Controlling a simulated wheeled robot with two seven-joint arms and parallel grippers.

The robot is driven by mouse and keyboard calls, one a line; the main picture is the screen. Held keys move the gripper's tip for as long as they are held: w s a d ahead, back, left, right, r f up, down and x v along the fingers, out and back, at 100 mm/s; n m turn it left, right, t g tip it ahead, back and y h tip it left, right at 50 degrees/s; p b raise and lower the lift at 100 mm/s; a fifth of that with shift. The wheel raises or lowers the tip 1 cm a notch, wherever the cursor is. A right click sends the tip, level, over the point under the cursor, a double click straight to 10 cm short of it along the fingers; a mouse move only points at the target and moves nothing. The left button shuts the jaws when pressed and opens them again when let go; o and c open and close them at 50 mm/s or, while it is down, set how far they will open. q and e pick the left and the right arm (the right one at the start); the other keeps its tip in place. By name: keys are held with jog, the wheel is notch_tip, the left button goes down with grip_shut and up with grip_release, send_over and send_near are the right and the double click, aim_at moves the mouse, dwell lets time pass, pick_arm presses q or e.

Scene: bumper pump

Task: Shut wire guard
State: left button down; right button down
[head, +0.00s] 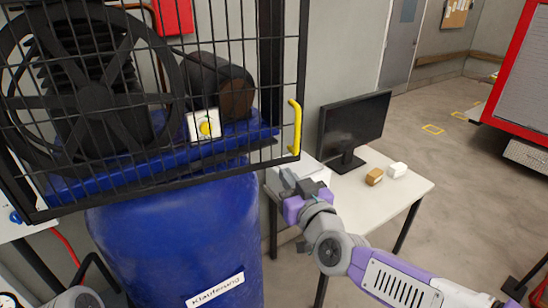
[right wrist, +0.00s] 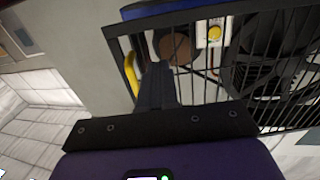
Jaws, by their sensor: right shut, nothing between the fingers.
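The wire guard (head: 302,60) is a black mesh panel in a dark frame, in front of the pump with its large black flywheel (head: 95,98). A yellow handle (head: 296,128) sits on the guard's right edge. I cannot tell how wide a gap there is behind the guard. My right gripper (head: 288,180), purple and grey, is below the handle, its fingers shut and empty. In the right wrist view, the shut fingers (right wrist: 155,85) point toward the guard (right wrist: 128,62), just right of the yellow handle (right wrist: 133,75) in the picture. Contact is unclear. My left gripper is out of view.
A blue tank (head: 180,240) stands under the pump. A white desk (head: 400,190) to the right holds a black monitor (head: 352,128) and two small blocks, brown (head: 374,177) and white (head: 397,170). A red-framed cabinet (head: 520,75) stands far right. Open floor lies between.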

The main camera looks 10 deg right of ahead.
aim_at(270, 154)
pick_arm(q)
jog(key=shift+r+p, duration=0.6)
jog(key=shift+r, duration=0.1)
pick_arm(e)
jog(key=w, duration=0.2)
jog(key=w+a, duration=0.1)
jog(key=w, duration=0.5)
jog(key=shift+w+a, duration=0.1)
jog(key=shift+a, duration=0.05)
